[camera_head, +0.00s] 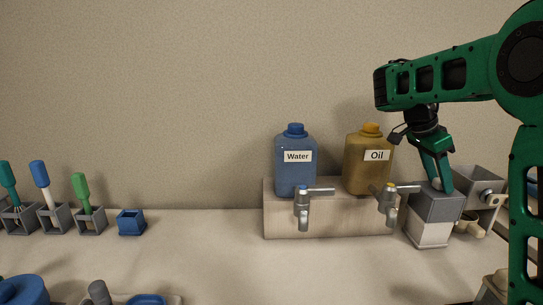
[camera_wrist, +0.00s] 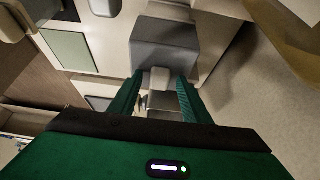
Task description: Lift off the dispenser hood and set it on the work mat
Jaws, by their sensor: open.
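I cannot tell whether the fingers touch the knob. I cannot make out the work mat for certain in either view.
A blue Water bottle (camera_head: 295,170) and a yellow Oil bottle (camera_head: 365,175) stand on a beige block with taps (camera_head: 350,217), close left of the hood. A grey hopper-like device (camera_head: 478,187) stands close on its right. The counter's middle (camera_head: 210,250) is clear.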

